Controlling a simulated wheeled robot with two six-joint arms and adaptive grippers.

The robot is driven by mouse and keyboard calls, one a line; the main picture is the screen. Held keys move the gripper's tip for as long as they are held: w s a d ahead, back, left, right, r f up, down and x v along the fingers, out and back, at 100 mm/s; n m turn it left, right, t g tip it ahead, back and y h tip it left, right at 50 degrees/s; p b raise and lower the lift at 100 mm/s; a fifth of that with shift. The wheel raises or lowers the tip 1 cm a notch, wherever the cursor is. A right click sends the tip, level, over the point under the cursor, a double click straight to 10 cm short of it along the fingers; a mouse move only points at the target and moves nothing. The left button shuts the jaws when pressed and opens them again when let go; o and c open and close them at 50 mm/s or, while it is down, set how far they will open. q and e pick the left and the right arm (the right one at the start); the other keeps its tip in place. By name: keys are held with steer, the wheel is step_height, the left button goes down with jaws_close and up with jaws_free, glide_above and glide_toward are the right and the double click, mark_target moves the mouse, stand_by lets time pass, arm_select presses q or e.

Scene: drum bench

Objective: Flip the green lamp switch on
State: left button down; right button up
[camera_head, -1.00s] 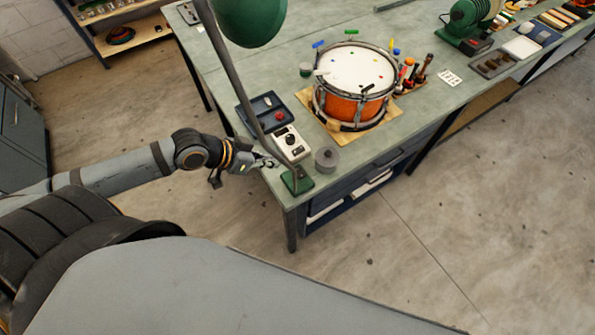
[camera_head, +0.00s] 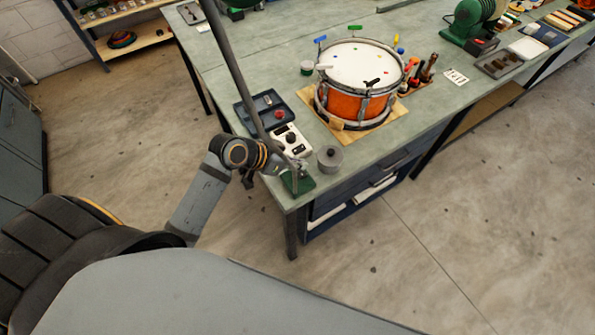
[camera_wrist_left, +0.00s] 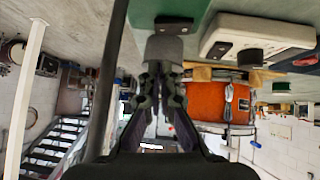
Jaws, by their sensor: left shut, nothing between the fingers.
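The green lamp's base (camera_head: 299,184) stands at the near left corner of the bench, and its grey pole (camera_head: 226,56) leans up out of the picture. The shade is out of view. In the left wrist view, which is upside down, the green base (camera_wrist_left: 140,14) is at the top. A small dark block (camera_wrist_left: 173,24) is at its edge; I cannot tell whether it is the switch or its position. My left gripper (camera_head: 287,167) is shut and empty, close beside the base and pole. Its fingers (camera_wrist_left: 160,75) show together in the wrist view. My right gripper is not in view.
A white control box (camera_head: 290,139) with a black knob and a blue tray (camera_head: 247,118) lie behind the base. A grey lidded pot (camera_head: 330,160) stands to its right. An orange drum (camera_head: 345,104) is farther back.

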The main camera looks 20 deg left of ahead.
mark_target(305, 172)
arm_select(q)
steer(key=f, duration=0.3)
steer(key=shift+s+f, duration=0.25)
steer(key=shift+s, duration=0.05)
steer(key=shift+d+f, duration=0.1)
steer(key=shift+f, duration=0.3)
steer(key=shift+r, duration=0.1)
steer(key=shift+w+a+r+p, duration=0.15)
steer(key=shift+w+a+p, duration=0.1)
steer(key=shift+a+p, duration=0.15)
steer(key=shift+w+a, duration=0.2)
steer(key=shift+w, duration=0.05)
